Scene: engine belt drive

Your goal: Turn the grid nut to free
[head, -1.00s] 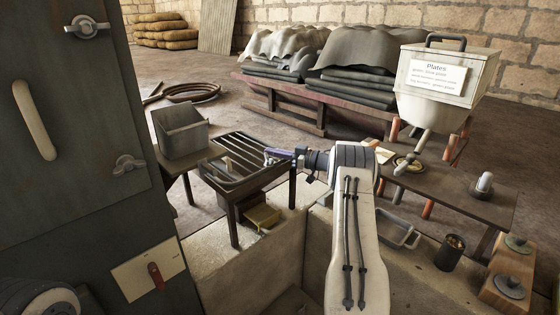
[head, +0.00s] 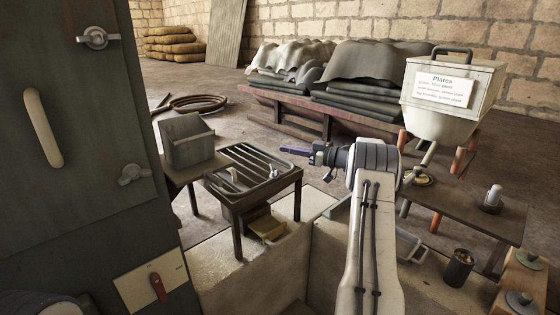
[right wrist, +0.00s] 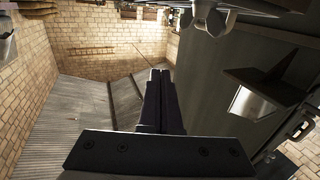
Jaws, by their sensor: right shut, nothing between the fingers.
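The grid (head: 246,171) is a frame of dark parallel bars on a low dark table at centre left in the head view. A small pale upright piece (head: 234,175) on its left part and another (head: 273,171) near its right edge look like fittings. I cannot tell which is the grid nut, or how it is turned. My right gripper (head: 285,150) points left, just beyond the grid's upper right corner in the picture, apart from it. It is shut and empty. Its closed fingers also show in the right wrist view (right wrist: 159,75). My left gripper is not in view.
A grey open box (head: 188,145) stands left of the grid. A tall dark cabinet (head: 85,150) fills the left side. A hopper labelled Plates (head: 450,100) and a side table (head: 470,205) stand at right. Covered stacks (head: 345,85) lie behind.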

